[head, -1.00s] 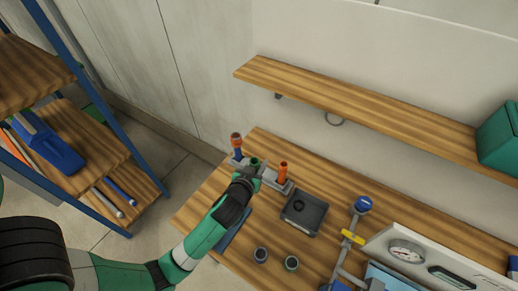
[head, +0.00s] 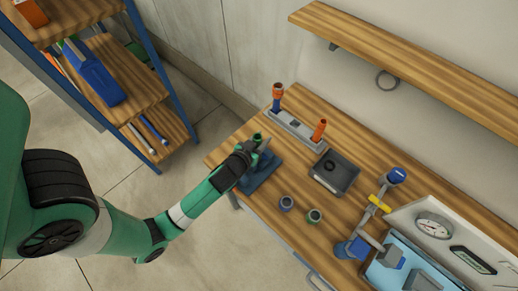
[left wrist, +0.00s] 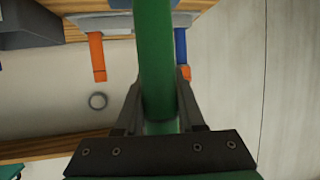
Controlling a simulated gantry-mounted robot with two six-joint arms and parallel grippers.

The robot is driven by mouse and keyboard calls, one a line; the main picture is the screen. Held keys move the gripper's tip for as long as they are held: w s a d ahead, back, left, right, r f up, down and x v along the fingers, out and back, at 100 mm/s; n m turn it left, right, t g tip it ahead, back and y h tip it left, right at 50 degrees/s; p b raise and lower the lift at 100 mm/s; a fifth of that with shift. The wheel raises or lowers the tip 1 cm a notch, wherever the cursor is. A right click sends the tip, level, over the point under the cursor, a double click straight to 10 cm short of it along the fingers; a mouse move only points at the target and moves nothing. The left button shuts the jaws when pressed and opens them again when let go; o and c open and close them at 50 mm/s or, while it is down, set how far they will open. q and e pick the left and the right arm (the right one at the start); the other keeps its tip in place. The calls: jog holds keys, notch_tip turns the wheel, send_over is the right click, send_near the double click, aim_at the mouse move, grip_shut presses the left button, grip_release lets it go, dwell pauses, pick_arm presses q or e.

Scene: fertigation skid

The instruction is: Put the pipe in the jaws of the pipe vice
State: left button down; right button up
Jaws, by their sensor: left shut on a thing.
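My left gripper (head: 250,148) is shut on a green pipe (left wrist: 155,60). In the left wrist view the pipe runs between the two fingers (left wrist: 158,110); in the head view only its green top end (head: 257,137) shows. The gripper is over the left part of the bench, in front of the grey rack. A dark blue block (head: 262,174), which looks like the pipe vice, sits just below and partly behind the gripper. Its jaws are largely hidden, and I cannot tell whether the pipe touches it. My right gripper is not in view.
The grey rack (head: 296,128) holds a blue-and-orange piece (head: 277,97) and an orange piece (head: 319,130). A dark tray (head: 334,172), two small cups (head: 287,202) and a valve pipe (head: 378,203) stand to the right. A wooden shelf (head: 400,60) overhangs the back.

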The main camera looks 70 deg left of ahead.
pick_arm(q)
jog(key=shift+f+b, duration=0.75)
jog(key=shift+f, duration=1.25)
jog(key=shift+f, duration=0.1)
jog(key=c, duration=1)
grip_release()
jog(key=shift+f, duration=0.15)
jog(key=o, duration=0.5)
